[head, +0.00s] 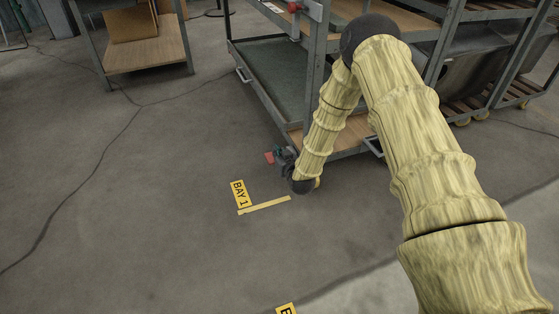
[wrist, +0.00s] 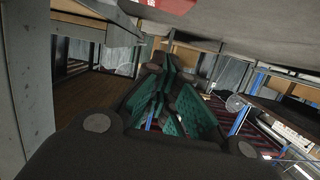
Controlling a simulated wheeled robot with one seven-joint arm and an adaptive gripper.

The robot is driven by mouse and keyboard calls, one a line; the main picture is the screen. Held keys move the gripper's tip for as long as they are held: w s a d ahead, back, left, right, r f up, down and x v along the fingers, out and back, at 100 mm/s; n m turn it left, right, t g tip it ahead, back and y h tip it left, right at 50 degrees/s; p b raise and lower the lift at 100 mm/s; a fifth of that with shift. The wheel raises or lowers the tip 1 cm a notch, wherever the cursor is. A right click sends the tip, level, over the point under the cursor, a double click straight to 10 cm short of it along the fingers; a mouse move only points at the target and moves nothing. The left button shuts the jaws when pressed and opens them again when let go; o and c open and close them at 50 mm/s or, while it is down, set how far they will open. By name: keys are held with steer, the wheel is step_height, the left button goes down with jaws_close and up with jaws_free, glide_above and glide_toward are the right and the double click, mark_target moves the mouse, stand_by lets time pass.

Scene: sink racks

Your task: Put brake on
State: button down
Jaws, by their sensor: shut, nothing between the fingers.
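A small flat red piece (head: 269,157), which looks like the brake pedal, sits low near the floor by the front corner of the grey metal rack (head: 263,98). My gripper (head: 279,152) is beside it on the right, low over the floor, with dark and green fingers. In the wrist view my gripper (wrist: 166,62) is shut and empty, its green fingers together in the middle. A red piece (wrist: 172,5) shows at the wrist view's top edge, just beyond the fingertips. I cannot tell whether they touch it, or whether it is up or down.
A yellow floor line (head: 264,205) and a BAY 1 label (head: 239,193) lie in front of the rack. A red part (head: 295,6) is high on the rack. A shelf unit (head: 148,55) stands at the back left. The floor at left and front is clear.

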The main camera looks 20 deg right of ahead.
steer(key=b, duration=0.3)
glide_above(272, 160)
step_height(272, 160, down, 2)
steer(key=shift+d+f, duration=0.1)
steer(key=shift+s+f+b, duration=0.15)
steer(key=shift+f+b, duration=0.45)
steer(key=shift+f, duration=0.3)
steer(key=shift+f+b, duration=0.45)
steer(key=shift+f, duration=0.15)
